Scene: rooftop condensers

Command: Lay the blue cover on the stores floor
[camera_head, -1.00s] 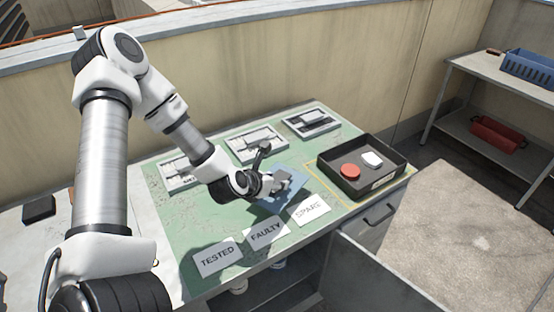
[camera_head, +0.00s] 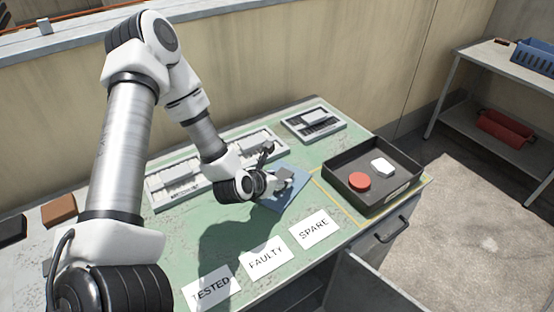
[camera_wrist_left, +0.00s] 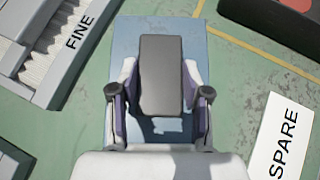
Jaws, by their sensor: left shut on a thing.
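The blue cover (camera_head: 291,196) is a flat blue panel over the green bench top, between the grey trays and the SPARE card. In the left wrist view the cover (camera_wrist_left: 135,35) has a dark grey block (camera_wrist_left: 162,75) on its middle. My left gripper (camera_head: 284,179) is shut on this block, with one finger on each side; the fingers also show in the left wrist view (camera_wrist_left: 160,97). I cannot tell for sure whether the cover touches the bench. My right gripper is not in view.
Cards TESTED (camera_head: 211,289), FAULTY (camera_head: 266,259) and SPARE (camera_head: 314,230) lie along the front edge. A black tray (camera_head: 402,190) holds a red disc (camera_head: 359,181) and a white piece (camera_head: 382,166). Concrete floor (camera_head: 470,235) is clear at right.

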